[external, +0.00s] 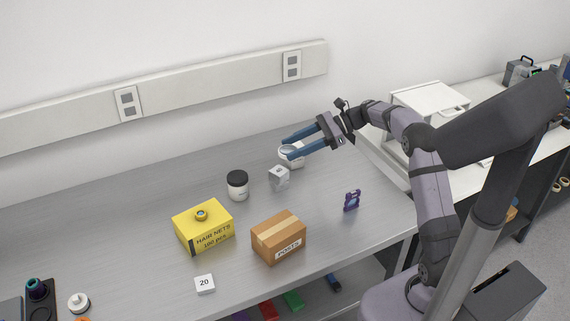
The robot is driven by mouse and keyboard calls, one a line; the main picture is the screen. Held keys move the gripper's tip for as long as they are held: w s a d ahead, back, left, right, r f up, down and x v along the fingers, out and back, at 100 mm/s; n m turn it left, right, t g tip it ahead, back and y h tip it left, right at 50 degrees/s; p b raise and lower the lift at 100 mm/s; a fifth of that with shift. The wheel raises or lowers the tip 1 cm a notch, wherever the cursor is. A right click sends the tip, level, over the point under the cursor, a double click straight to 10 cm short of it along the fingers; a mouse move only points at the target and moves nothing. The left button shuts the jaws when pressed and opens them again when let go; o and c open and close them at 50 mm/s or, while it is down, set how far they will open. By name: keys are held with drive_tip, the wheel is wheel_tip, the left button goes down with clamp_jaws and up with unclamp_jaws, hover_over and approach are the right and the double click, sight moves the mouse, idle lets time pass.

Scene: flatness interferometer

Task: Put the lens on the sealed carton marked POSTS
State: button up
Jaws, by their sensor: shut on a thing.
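The sealed brown carton marked POSTS (265,246) stands on the grey bench near its front edge, its taped top bare. My gripper (287,148) is well behind the carton, with its blue fingers pointing left. It is shut on a small round, pale, clear-looking piece, which looks like the lens (287,149).
A purple part (352,200) stands right. A white 20 block (204,284) lies in front.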

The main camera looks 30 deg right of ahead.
drive_tip(key=s+a+r+n+g+p, duration=0.2)
drive_tip(key=s+a+r, duration=0.15)
drive_tip(key=a, duration=0.45)
drive_tip(key=n+g+p, duration=0.1)
drive_tip(key=n+g, duration=0.4)
drive_tip(key=g, duration=0.1)
hover_over(283, 224)
wheel_tip(283, 224, down, 2)
drive_tip(key=shift+f+p, duration=1.35)
drive_tip(key=shift+f, duration=3.7)
drive_tip(key=o, duration=1.1)
drive_tip(key=shift+f, duration=0.15)
